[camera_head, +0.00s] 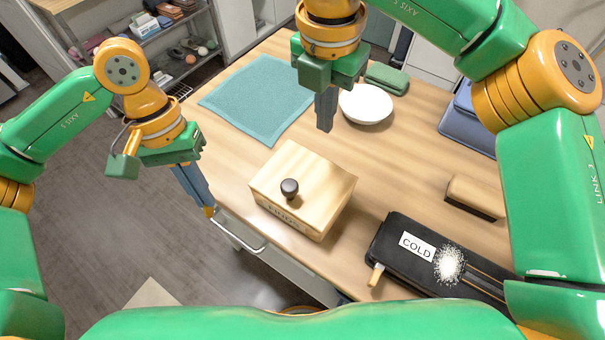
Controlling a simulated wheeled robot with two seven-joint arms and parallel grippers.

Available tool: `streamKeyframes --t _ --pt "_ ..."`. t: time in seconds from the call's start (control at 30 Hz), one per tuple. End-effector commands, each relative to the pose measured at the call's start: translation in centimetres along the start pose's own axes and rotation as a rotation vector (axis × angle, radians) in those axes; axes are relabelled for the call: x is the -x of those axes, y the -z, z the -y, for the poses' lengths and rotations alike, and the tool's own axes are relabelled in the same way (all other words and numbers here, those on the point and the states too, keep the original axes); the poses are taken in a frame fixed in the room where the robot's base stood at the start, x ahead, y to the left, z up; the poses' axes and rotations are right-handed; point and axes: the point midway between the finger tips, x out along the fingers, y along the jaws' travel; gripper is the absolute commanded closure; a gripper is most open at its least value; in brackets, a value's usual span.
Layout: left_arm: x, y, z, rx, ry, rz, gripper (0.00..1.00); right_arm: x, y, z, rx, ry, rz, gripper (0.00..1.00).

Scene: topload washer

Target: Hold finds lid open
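The wooden finds box (322,222) stands on the table with its lid (312,172) down on top. A dark round knob (290,187) sits on the lid, and lettering that seems to read FINDS is on the front side. My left gripper (208,208) points down by the table's left edge, left of the box and apart from it. My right gripper (325,126) points down over the table behind the box, also apart from it. The fingers of each overlap in this view, so their opening is hidden. I see nothing held in either.
A teal cloth (258,98) lies behind the box, with a white plate (366,104) and folded green cloth (387,78) further back. A brush (474,198) and a black case (400,268) marked COLD lie to the right. A rail (240,238) runs along the table's left edge.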

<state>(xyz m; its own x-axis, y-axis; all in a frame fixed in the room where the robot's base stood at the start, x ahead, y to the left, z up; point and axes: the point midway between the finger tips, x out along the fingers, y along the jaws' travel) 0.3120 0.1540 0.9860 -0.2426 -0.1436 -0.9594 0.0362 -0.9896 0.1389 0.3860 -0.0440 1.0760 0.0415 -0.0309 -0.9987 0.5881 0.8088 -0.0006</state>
Motion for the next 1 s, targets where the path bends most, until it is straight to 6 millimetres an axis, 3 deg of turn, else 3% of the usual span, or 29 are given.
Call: streamKeyframes --t 0.27,0.3,0.4,0.43,0.73,0.87,1.0 --pt "0.0 0.0 0.0 0.0 0.0 0.0 1.0 0.0 -0.2 0.0 0.001 0.0 -0.007 1.0" --pt "0.0 0.0 0.0 0.0 0.0 0.0 1.0 0.0 -0.2 0.0 0.001 0.0 -0.007 0.97" --pt "0.0 0.0 0.0 0.0 0.0 0.0 1.0 0.0 -0.2 0.0 0.001 0.0 -0.006 0.7" --pt "0.0 0.0 0.0 0.0 0.0 0.0 1.0 0.0 -0.2 0.0 0.001 0.0 -0.006 0.68" --pt "0.0 0.0 0.0 0.0 0.0 0.0 1.0 0.3 -0.2 0.0 0.001 -0.001 -0.005 0.68" --pt "0.2 -0.1 0.0 0.0 0.0 0.0 1.0 2.8 -0.3 -0.1 -0.001 -0.004 -0.003 0.68" --pt "1.8 -0.5 -0.3 0.0 0.0 0.0 1.0 7.5 -0.4 -0.1 -0.003 -0.003 -0.002 0.68"
